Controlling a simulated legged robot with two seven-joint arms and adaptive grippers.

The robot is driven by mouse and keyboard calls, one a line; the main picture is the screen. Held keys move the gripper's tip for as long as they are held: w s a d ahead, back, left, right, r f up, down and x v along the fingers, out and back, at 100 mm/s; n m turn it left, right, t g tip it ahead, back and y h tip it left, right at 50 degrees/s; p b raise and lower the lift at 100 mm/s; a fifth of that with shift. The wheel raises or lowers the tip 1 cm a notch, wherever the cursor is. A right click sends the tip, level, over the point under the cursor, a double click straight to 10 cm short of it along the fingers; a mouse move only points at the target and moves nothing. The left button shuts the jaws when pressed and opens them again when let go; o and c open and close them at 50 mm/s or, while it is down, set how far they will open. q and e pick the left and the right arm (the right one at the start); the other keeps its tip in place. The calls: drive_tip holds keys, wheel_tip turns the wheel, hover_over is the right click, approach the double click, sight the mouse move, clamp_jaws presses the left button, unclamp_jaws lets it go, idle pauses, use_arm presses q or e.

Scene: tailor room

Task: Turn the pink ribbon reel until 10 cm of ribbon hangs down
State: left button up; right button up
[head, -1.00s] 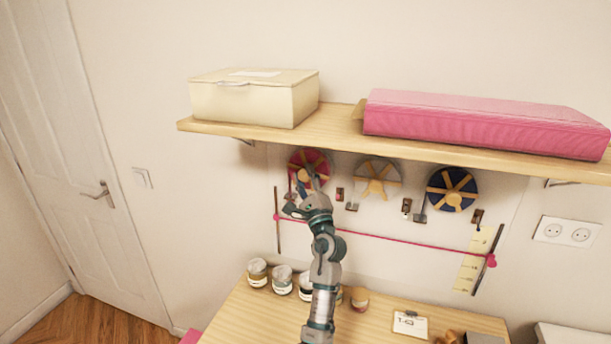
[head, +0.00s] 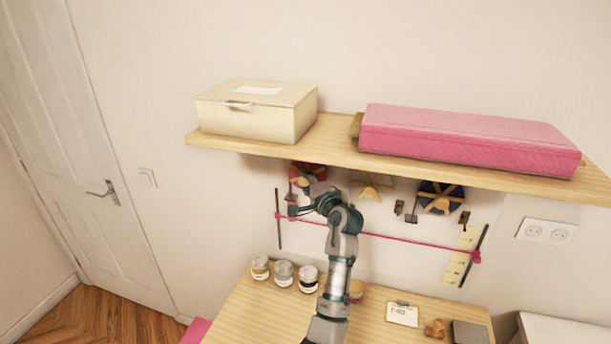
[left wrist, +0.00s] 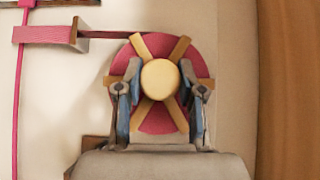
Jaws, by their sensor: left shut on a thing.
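The pink ribbon reel (head: 310,168), with yellow spokes, hangs on the wall under the left end of the shelf, partly hidden by the shelf edge and my arm. It shows face-on in the left wrist view (left wrist: 160,118), with a round pale yellow hub (left wrist: 160,79). My left gripper (left wrist: 161,85) is shut on the reel's hub, one finger on each side. It is small and dark in the head view. Pink ribbon (left wrist: 45,34) shows at a small bracket beside the reel in the left wrist view. Its hanging length cannot be read. My right gripper is not in view.
A yellow-spoked reel (head: 371,186) and a blue reel (head: 440,197) are to the right. A pink cord (head: 410,241) crosses below; jars (head: 284,273) stand underneath.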

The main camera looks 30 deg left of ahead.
use_arm(q)
drive_tip(key=shift+f, duration=0.25)
idle(0.3)
drive_tip(key=o, duration=1.1)
drive_tip(key=shift+a, duration=0.15)
drive_tip(key=shift+o, duration=0.2)
drive_tip(key=shift+s+r, duration=0.1)
drive_tip(key=v, duration=1.2)
